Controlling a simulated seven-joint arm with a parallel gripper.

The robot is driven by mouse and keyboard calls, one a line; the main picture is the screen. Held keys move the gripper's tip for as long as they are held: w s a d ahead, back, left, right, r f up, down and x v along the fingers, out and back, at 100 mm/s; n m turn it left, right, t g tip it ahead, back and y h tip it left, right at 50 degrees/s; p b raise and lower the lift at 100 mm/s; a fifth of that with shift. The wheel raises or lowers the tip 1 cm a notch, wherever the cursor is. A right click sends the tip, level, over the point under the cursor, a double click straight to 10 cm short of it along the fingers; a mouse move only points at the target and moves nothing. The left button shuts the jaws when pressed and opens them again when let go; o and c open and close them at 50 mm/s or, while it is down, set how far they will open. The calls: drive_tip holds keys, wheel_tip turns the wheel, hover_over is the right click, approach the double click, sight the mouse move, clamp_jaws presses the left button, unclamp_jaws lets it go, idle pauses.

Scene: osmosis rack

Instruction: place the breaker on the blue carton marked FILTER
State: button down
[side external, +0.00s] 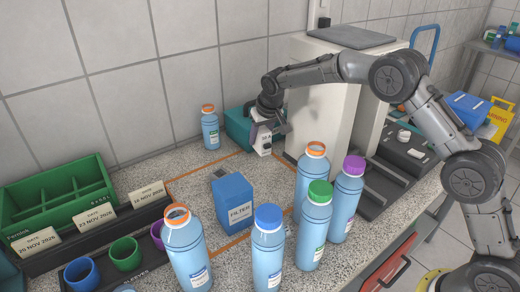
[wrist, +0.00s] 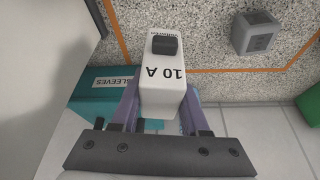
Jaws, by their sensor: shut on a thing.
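The breaker (side external: 262,141) is a white block marked 10 A with a black switch. It also shows in the wrist view (wrist: 163,84). My gripper (side external: 268,118) is shut on it, with one finger on each side in the wrist view (wrist: 161,112). The breaker is in front of a teal carton marked SLEEVES (side external: 238,125), at the back of the counter; I cannot tell if it touches anything below. The blue carton marked FILTER (side external: 233,200) stands upright mid-counter, to the left of and nearer the camera than my gripper. The wrist view does not show it.
Several blue bottles stand in front and to the right of the FILTER carton, including a blue-capped one (side external: 268,250). Another bottle (side external: 210,130) is at the back wall. A small grey block (wrist: 255,34) lies near the orange line. A green rack (side external: 60,205) is left.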

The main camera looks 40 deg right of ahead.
drive_tip(key=r, duration=0.1)
drive_tip(key=s+a+r, duration=0.1)
drive_tip(key=r, duration=0.1)
drive_tip(key=a+r, duration=0.1)
drive_tip(key=shift+s+r, duration=0.2)
drive_tip(key=shift+s, duration=0.1)
drive_tip(key=s+a+r+n, duration=0.1)
drive_tip(key=s+a+r, duration=0.35)
drive_tip(key=s, duration=0.35)
drive_tip(key=s+a+r, duration=0.3)
drive_tip(key=s+r, duration=0.2)
drive_tip(key=s, duration=0.2)
drive_tip(key=s+a+r+n, duration=0.1)
drive_tip(key=s+a+r, duration=0.2)
drive_tip(key=s+r, duration=0.35)
hover_over(228, 181)
drive_tip(key=s, duration=0.1)
drive_tip(key=shift+y, duration=0.4)
drive_tip(key=f, duration=1)
drive_tip(key=shift+d, duration=0.3)
drive_tip(key=shift+w+a+f, duration=0.2)
drive_tip(key=shift+w+f, duration=0.25)
drive_tip(key=shift+f, duration=0.15)
drive_tip(key=shift+w+f, duration=0.1)
drive_tip(key=shift+f, duration=1.55)
drive_tip(key=shift+f, duration=0.1)
